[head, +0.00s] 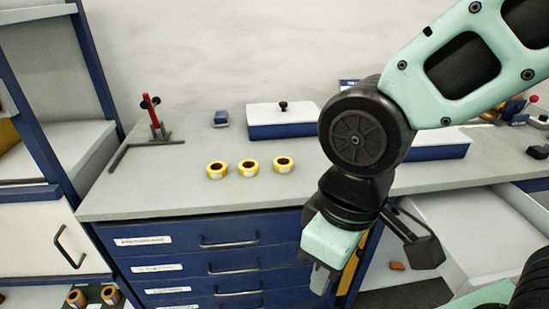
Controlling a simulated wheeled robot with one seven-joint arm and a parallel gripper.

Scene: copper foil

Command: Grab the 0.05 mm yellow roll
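Three yellow rolls with dark centres stand in a row on the grey worktop: a left roll (217,170), a middle roll (249,168) and a right roll (284,165). Each has a pale label on its side, too small to read, so I cannot tell which is 0.05 mm. My gripper (322,281) hangs at the lower right of the rolls, in front of the drawers and apart from the rolls. Its fingers point down, and I cannot tell whether they are open or shut.
A red-topped stand (156,122) is at the worktop's left. A small blue box (221,118) and a white-lidded blue box (283,121) are behind the rolls. Blue drawers (190,262) are below. Orange-brown rolls (76,298) lie on a low shelf. The worktop around the yellow rolls is clear.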

